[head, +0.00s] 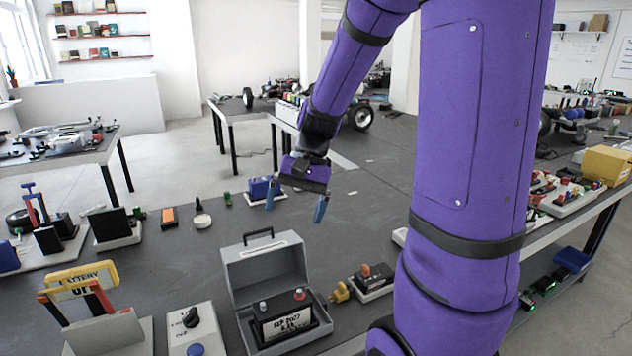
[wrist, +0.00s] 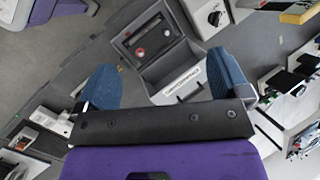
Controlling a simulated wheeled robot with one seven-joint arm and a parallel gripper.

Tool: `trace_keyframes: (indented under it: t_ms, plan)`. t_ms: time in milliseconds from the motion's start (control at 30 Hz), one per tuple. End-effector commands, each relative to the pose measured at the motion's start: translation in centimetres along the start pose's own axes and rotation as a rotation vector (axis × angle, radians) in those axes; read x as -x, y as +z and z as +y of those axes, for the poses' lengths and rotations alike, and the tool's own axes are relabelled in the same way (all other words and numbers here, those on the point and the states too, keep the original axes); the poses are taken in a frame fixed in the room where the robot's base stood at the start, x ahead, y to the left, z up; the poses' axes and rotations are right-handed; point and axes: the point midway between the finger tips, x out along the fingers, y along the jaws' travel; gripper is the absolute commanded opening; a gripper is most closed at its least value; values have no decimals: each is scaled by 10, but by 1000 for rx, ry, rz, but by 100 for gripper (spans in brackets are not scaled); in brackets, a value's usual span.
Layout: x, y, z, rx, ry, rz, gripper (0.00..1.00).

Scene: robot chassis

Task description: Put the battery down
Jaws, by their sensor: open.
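The battery (head: 285,322) is a dark block with a white label and a red and a grey terminal on top. It sits inside the open grey box (head: 237,285), whose lid stands raised behind it. In the wrist view the battery (wrist: 146,42) also lies inside the grey box (wrist: 182,57). My gripper (head: 294,205) is above the table, behind and higher than the box. Its blue fingers are spread wide, and nothing is between them. In the wrist view my gripper (wrist: 164,82) points toward the box with a gap between.
A switch panel (head: 193,335) with a black knob and blue button stands left of the box. A yellow connector (head: 339,292) and a small terminal block (head: 372,282) are at its right.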

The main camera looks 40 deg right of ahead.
Motion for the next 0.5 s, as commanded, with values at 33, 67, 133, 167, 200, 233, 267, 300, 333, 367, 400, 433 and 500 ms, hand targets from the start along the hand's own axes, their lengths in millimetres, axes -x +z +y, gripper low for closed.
trace_keyframes:
  t_ms: [33,67,133,167,200,233,267,300,333,367,400,433,500]
  plan:
    - [7,14,-5,52,18,38,95]
    - [11,21,-7,81,31,58,95]
    - [19,38,-11,148,58,108,95]
    - [22,45,-12,176,69,130,95]
    - [26,54,-14,214,83,159,95]
    - [30,61,-14,243,94,181,95]
    - [33,68,-15,271,104,203,95]
    - [36,77,-15,308,118,233,95]
    - [39,84,-16,336,127,256,95]
    - [42,91,-16,364,136,280,95]
    - [45,100,-16,401,149,309,95]
    - [48,106,-15,427,157,333,95]
    - [54,121,-14,491,175,390,95]
